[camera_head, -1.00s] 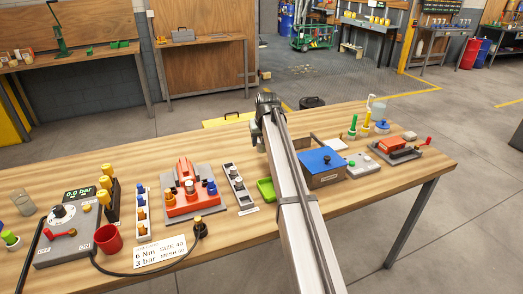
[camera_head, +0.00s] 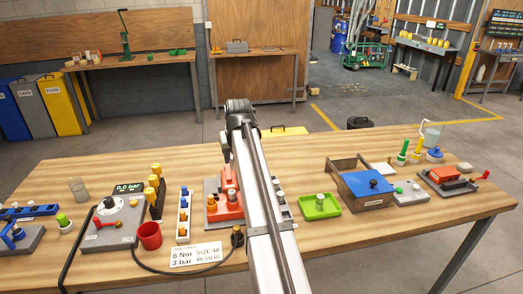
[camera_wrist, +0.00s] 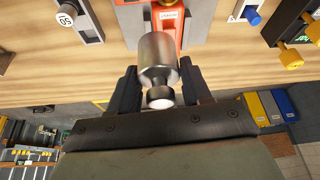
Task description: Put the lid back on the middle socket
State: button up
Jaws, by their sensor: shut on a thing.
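My gripper (camera_wrist: 158,88) is shut on a silver metal piece, apparently the lid (camera_wrist: 160,58), a wide cylinder with a narrower neck and a pale round end. In the wrist view it hangs before the red-orange socket block (camera_wrist: 167,36). I cannot see the middle socket itself or tell whether the lid touches the block.
A green tray (camera_head: 308,212) with a small silver-and-green piece stands right of my arm. A brown box with a blue top (camera_head: 368,184) is further right. Left are a white strip with knobs (camera_head: 183,222), a red cup (camera_head: 149,236) and a gauge unit (camera_head: 112,222).

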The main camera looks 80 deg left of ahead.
jog(key=n, duration=0.1)
send_over(231, 191)
jog(key=shift+w+a+f+g, duration=0.15)
jog(key=shift+a+f+g, duration=0.1)
jog(key=shift+f+g, duration=0.1)
jog(key=shift+d+n, duration=0.2)
jog(key=shift+n, duration=0.3)
jog(key=shift+f+n+g, duration=0.1)
jog(key=shift+n+g, duration=0.15)
jog(key=shift+n, duration=0.15)
jog(key=shift+f, duration=0.1)
jog(key=shift+f, duration=3.05)
jog(key=shift+f, duration=0.15)
jog(key=o, duration=1.1)
jog(key=shift+o, duration=0.5)
